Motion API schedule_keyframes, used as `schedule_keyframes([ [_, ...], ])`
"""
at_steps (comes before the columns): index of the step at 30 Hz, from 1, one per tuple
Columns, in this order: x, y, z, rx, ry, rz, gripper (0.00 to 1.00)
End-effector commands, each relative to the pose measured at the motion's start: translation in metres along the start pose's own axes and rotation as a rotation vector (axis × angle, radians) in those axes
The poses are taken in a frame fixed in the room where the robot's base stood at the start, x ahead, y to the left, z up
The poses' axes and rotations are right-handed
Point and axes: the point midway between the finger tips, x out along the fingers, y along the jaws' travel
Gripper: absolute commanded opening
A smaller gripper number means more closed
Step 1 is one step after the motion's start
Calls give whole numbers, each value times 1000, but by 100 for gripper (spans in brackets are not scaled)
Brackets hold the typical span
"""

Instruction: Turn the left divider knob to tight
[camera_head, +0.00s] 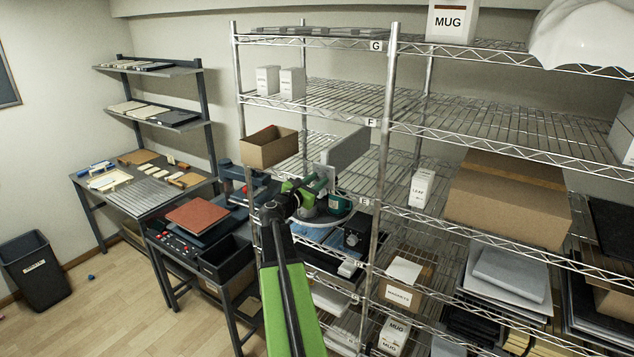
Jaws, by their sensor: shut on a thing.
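A grey upright divider panel (347,152) stands at the middle shelf of the wire rack, left of the front post. A pale plate (321,172) is at its lower left end. My green and black arm reaches up from the bottom middle, and my gripper (317,185) is at the divider's lower left end, beside this plate. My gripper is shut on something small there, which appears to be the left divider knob. The fingers and wrist hide the knob, so its turn position cannot be read.
A teal device (338,204) on a round white base sits close to the right of my gripper. An open cardboard box (269,147) stands on the shelf to the left. The rack post (380,150) is close on the right. A bench with a red-brown pad (203,215) stands left of my arm.

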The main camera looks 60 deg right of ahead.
Motion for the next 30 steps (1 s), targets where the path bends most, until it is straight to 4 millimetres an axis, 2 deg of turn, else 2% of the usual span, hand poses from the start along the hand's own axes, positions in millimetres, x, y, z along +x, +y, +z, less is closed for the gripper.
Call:
schedule_keyframes([
  [8,0,-1,0,20,1,-2,0],
  [14,0,-1,-1,106,1,-2,0],
  [30,-1,-1,-1,587,2,-2,0],
])
